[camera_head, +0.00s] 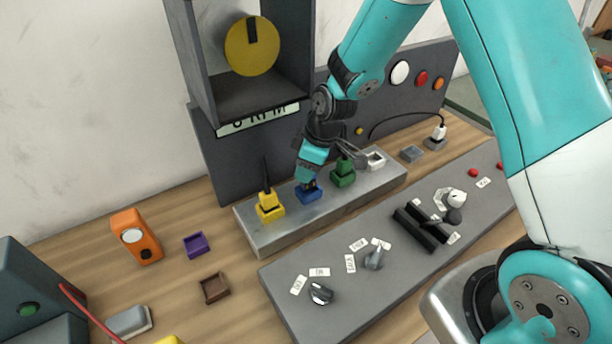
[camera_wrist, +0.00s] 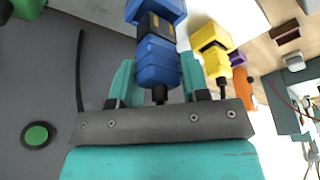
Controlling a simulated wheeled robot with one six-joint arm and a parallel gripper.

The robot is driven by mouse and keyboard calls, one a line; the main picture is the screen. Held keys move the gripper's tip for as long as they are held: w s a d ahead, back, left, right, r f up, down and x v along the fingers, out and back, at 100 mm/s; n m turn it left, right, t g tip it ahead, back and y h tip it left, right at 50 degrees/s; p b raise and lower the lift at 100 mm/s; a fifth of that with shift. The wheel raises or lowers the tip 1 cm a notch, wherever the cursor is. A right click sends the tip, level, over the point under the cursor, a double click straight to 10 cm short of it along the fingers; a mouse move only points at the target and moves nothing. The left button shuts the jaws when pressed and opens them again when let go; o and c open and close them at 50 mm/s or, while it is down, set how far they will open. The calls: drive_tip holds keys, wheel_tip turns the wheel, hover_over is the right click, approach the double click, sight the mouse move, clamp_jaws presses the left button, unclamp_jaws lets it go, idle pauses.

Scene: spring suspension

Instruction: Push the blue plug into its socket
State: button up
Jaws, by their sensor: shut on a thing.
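The blue plug (camera_wrist: 158,62) sits between the two fingers of my gripper (camera_wrist: 155,85) in the wrist view, its cable end toward the palm. My gripper is shut on it. In the head view my gripper (camera_head: 309,177) points down over the blue socket (camera_head: 309,195) on the grey metal block (camera_head: 262,232). The wrist view shows the blue socket (camera_wrist: 160,8) in line with the plug's far end. The plug's front end meets or enters the socket's mouth; how deep it sits I cannot tell. In the head view my gripper hides most of the plug.
On the same block, a yellow plug in a yellow socket (camera_head: 270,209) stands to the left. A green plug and socket (camera_head: 343,175) stand close on the right. A dark panel (camera_head: 250,170) rises behind. A control board (camera_head: 345,285) with knobs lies in front.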

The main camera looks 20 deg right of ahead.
drive_tip(key=shift+f+b, duration=0.7)
drive_tip(key=shift+f, duration=0.8)
drive_tip(key=shift+f, duration=0.15)
drive_tip(key=o, duration=0.9)
drive_tip(key=b+v, duration=0.2)
drive_tip(key=v, duration=1)
drive_tip(key=s+a+r+m, duration=0.1)
drive_tip(key=s+a+r, duration=0.1)
drive_tip(key=s, duration=0.6)
drive_tip(key=s+a+r+m+g+y, duration=0.1)
drive_tip(key=s+a+r+m, duration=0.1)
drive_tip(key=s, duration=0.6)
drive_tip(key=s+a+r+m+g, duration=0.1)
drive_tip(key=s+a+r, duration=0.2)
drive_tip(key=s+r, duration=0.2)
drive_tip(key=shift+s+a+r, duration=0.15)
drive_tip(key=shift+s+r, duration=0.05)
drive_tip(key=shift+s, duration=0.6)
drive_tip(key=shift+s+a+r, duration=0.15)
drive_tip(key=shift+s+r, duration=0.05)
drive_tip(key=shift+s, duration=0.55)
